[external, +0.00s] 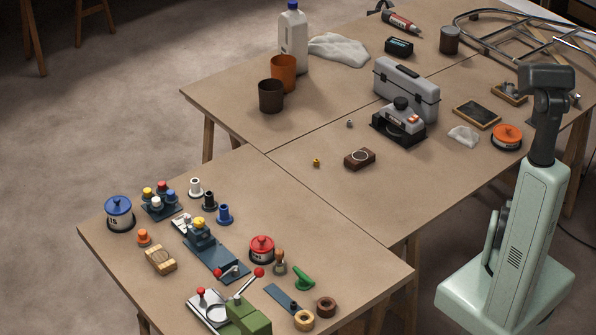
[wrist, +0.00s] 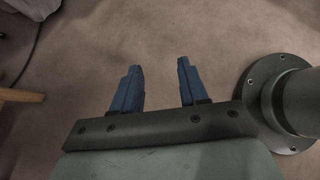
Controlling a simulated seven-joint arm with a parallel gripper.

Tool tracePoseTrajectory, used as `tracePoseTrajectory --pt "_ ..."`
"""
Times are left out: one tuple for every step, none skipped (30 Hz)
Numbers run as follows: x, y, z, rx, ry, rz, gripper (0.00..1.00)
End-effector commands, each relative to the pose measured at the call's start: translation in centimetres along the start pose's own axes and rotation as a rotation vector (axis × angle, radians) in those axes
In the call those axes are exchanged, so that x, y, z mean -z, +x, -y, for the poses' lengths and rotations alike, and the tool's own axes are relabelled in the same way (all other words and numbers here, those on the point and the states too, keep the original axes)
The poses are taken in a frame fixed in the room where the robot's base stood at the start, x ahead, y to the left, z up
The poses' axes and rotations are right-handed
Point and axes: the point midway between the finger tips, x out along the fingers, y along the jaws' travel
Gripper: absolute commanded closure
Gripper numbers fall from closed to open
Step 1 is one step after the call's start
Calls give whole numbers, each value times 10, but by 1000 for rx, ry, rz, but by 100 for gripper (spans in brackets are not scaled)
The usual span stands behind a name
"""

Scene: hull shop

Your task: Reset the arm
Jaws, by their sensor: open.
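My gripper (wrist: 159,70) shows in the wrist view with two blue fingers standing apart. Only bare floor shows between and beyond them, so it is open and empty. In the external view my arm stands at the right side, beside the tables, and I cannot make out the gripper there. My round, bolted base flange shows close to the right of the fingers in the wrist view. Nothing touches the fingers.
The near table (external: 110,258) holds a green-based lever device (external: 248,318), a red-lidded tin (external: 262,249) and several small parts. The far tables hold a grey toolbox (external: 406,90), cups and a metal tube frame (external: 520,40). A wooden leg (wrist: 20,95) shows left of the fingers.

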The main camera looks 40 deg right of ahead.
Motion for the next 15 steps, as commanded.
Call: tracePoseTrajectory --pt "24 -10 14 -14 13 -24 57" --pt "37 -16 19 -18 27 -41 57" --pt "53 -23 26 -22 46 -64 57" --pt "64 -28 32 -23 62 -81 57" --pt "76 -34 38 -24 76 -98 57" --pt "91 -41 46 -23 96 -122 57" --pt "102 -47 53 -21 111 -140 57" --pt "113 -53 60 -19 125 -157 57" --pt "127 -60 69 -14 144 -179 57" --pt "137 -65 76 -10 158 -195 57" --pt "147 -70 84 -5 172 -212 57" --pt "160 -77 94 4 191 -233 57" --pt "169 -82 102 10 206 -248 57" --pt "178 -87 110 17 220 -263 57" --pt "190 -93 121 28 239 -282 57"
